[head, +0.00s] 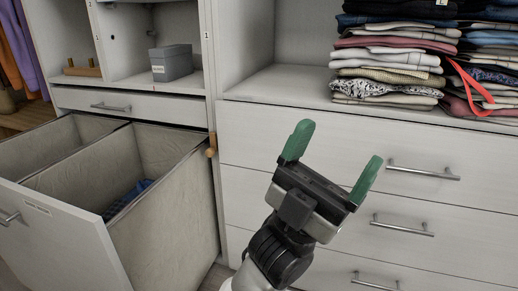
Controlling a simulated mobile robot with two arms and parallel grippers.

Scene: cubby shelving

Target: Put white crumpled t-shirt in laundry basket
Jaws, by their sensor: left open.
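The laundry basket (165,226) is a pull-out fabric hamper at the left, open at the top, with two compartments behind a white front panel. A dark blue cloth lies deep in the nearer compartment. I see no white crumpled t-shirt by itself in this view. My left gripper (331,160) has green fingers spread apart with nothing between them. It is in front of the white drawers, to the right of the basket. My right gripper is not in view.
Folded clothes (390,65) are stacked on the shelf at the upper right. White drawers (430,205) with metal handles stand behind my gripper. A grey box (172,64) sits in a cubby above the basket. A wooden knob (211,150) sticks out beside the basket.

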